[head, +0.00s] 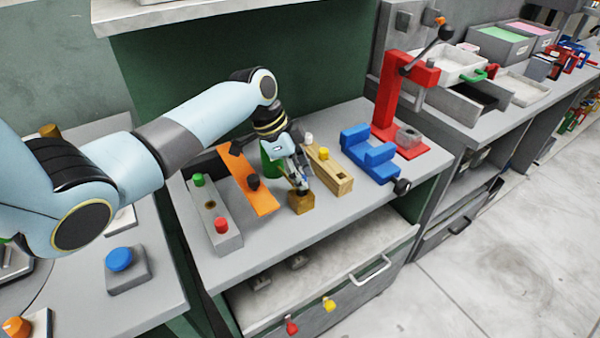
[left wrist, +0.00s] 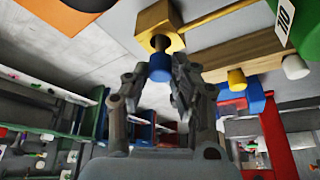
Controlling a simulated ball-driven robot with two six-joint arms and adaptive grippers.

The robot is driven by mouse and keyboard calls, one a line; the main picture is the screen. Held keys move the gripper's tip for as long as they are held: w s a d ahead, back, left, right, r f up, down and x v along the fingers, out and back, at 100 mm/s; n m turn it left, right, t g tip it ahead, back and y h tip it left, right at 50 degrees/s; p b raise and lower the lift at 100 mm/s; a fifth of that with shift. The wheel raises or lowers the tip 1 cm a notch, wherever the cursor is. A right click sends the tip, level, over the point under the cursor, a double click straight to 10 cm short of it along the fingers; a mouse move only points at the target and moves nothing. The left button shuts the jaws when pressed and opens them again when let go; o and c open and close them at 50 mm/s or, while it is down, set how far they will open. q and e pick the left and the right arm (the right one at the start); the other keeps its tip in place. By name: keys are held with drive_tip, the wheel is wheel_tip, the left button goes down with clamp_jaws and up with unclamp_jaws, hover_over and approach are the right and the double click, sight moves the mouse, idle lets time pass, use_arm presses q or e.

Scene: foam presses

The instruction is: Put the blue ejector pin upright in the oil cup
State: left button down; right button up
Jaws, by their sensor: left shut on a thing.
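My left gripper (head: 301,183) reaches down over the table and is shut on the blue ejector pin. In the left wrist view, the pin's blue head (left wrist: 160,68) sits between the fingertips (left wrist: 160,72), with its shaft pointing at a small brass-yellow block (left wrist: 152,18) with a round opening. That block, which looks like the oil cup, stands right below the gripper in the head view (head: 300,203). The shaft's end is at the opening; I cannot tell how deep it is. My right gripper is not in view.
A wooden block (head: 341,181) with yellow and white pegs stands close right. An orange plate (head: 262,200) and a grey block (head: 226,239) with green and red knobs lie left. A green container (head: 268,163) stands behind. A blue vise (head: 381,166) and red press (head: 386,100) are right.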

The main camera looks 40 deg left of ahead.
use_arm(q)
drive_tip(key=shift+f+b, duration=0.5)
drive_tip(key=shift+f, duration=0.3)
drive_tip(key=c, duration=1)
unclamp_jaws()
drive_tip(key=shift+r, duration=0.1)
drive_tip(key=v, duration=0.7)
drive_tip(key=shift+s+a+r, duration=0.1)
drive_tip(key=shift+a+r, duration=0.05)
drive_tip(key=shift+r, duration=0.05)
